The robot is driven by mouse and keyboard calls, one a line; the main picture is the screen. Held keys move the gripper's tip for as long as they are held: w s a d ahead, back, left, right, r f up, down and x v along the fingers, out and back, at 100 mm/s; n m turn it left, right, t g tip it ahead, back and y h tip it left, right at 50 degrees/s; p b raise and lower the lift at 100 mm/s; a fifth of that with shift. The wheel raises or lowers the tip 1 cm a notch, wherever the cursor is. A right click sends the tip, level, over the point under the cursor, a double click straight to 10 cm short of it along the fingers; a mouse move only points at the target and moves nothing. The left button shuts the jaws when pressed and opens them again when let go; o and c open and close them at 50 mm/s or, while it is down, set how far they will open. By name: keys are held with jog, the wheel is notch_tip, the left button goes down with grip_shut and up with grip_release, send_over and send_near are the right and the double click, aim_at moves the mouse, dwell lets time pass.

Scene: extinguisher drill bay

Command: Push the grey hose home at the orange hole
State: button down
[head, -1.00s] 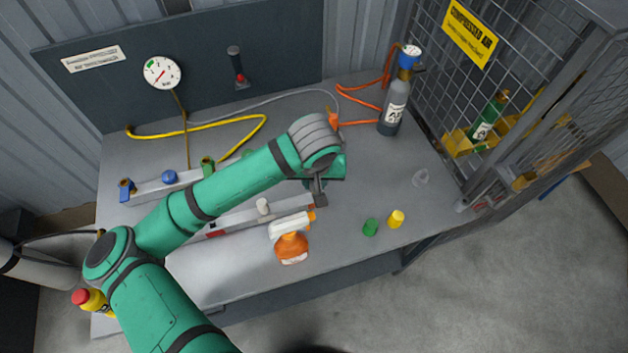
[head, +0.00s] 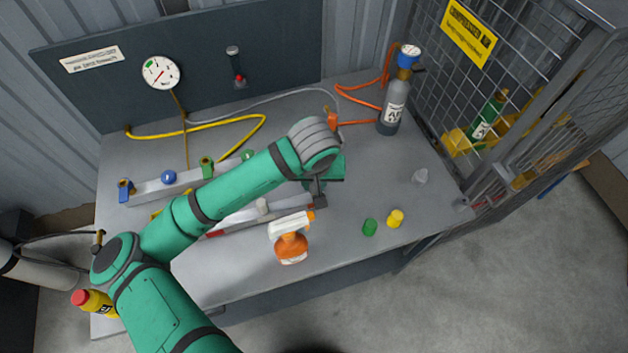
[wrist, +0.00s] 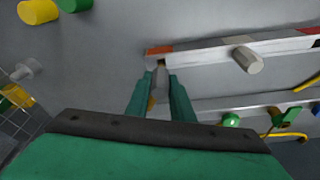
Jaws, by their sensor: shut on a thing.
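My gripper (wrist: 160,82) is shut on a grey fitting, the end of the grey hose (wrist: 159,76), held between the two green fingers in the wrist view. Its tip is at the edge of the front rail (wrist: 205,49), at a dark opening beside the orange patch (wrist: 160,48). I cannot tell how deep it sits. In the head view my gripper (head: 319,196) is at the right end of this rail, and my arm hides the orange hole. The grey hose (head: 270,99) runs across the back of the table, then goes out of sight near my wrist.
An orange spray bottle (head: 291,246) stands close in front of my gripper. A grey plug (head: 262,206) stands on the front rail. Green (head: 370,227) and yellow (head: 396,218) caps lie to the right. A grey cylinder (head: 393,105) stands behind. The rear rail (head: 145,190) carries coloured valves.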

jog(key=shift+x, duration=0.8)
dwell(0.4)
jog(key=shift+s+d, duration=0.1)
jog(key=shift+s, duration=0.2)
jog(key=shift+s+x, duration=0.2)
jog(key=shift+x, duration=0.65)
dwell(0.3)
jog(key=c, duration=1.5)
grip_release()
jog(key=shift+o, duration=0.2)
jog(key=v, duration=1)
jog(key=shift+r, duration=0.4)
jog(key=shift+s, duration=0.1)
